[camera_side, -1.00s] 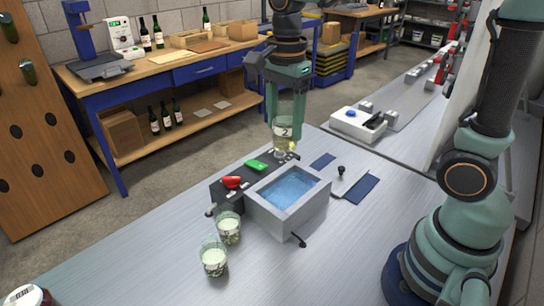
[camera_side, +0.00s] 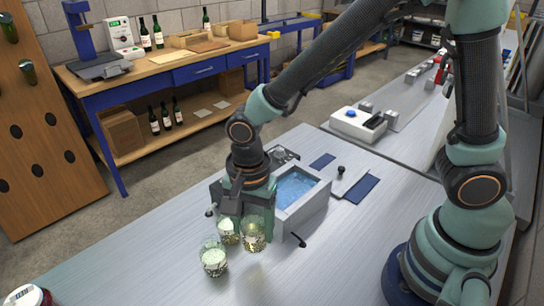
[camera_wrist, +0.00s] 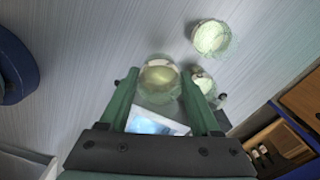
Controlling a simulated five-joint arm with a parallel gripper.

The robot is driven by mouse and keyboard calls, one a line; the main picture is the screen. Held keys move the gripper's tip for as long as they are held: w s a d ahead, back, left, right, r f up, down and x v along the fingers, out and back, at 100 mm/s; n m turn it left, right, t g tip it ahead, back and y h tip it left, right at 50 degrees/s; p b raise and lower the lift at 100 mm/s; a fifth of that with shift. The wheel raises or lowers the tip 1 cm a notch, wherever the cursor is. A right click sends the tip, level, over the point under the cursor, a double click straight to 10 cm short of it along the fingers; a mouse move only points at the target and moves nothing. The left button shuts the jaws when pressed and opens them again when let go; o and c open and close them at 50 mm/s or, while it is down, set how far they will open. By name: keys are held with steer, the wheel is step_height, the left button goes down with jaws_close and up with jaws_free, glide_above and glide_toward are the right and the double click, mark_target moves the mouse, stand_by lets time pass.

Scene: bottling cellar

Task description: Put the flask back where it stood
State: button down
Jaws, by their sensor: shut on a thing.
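My gripper (camera_side: 247,214) is shut on a glass flask (camera_side: 254,238) holding pale yellow-green liquid. It holds the flask upright in front of the water bath, seemingly a little above the bench. In the wrist view the held flask (camera_wrist: 159,76) sits between the two fingers of my gripper (camera_wrist: 160,84). A second flask (camera_side: 228,234) stands close to its left, partly hidden by my gripper and the held flask. A third flask (camera_side: 214,261) with paler liquid stands nearer the front left. Both also show in the wrist view, the second (camera_wrist: 203,82) and the third (camera_wrist: 210,38).
A grey water bath (camera_side: 308,203) with blue water is just behind my gripper. A small black handle (camera_side: 299,240) sticks out at its front. A lidded jar (camera_side: 28,296) is at the front left corner. The bench right of the flasks is clear.

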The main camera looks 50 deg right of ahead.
steer(key=shift+f, duration=2.05)
steer(key=shift+f, duration=0.7)
stand_by(0.9)
jaws_free()
steer(key=shift+r, duration=3)
steer(key=s+d+r+n+t, duration=0.1)
steer(key=d+r+n+t, duration=0.4)
steer(key=d+r+n, duration=0.8)
steer(key=d+r, duration=0.3)
steer(key=d, duration=0.2)
steer(key=shift+t, duration=0.3)
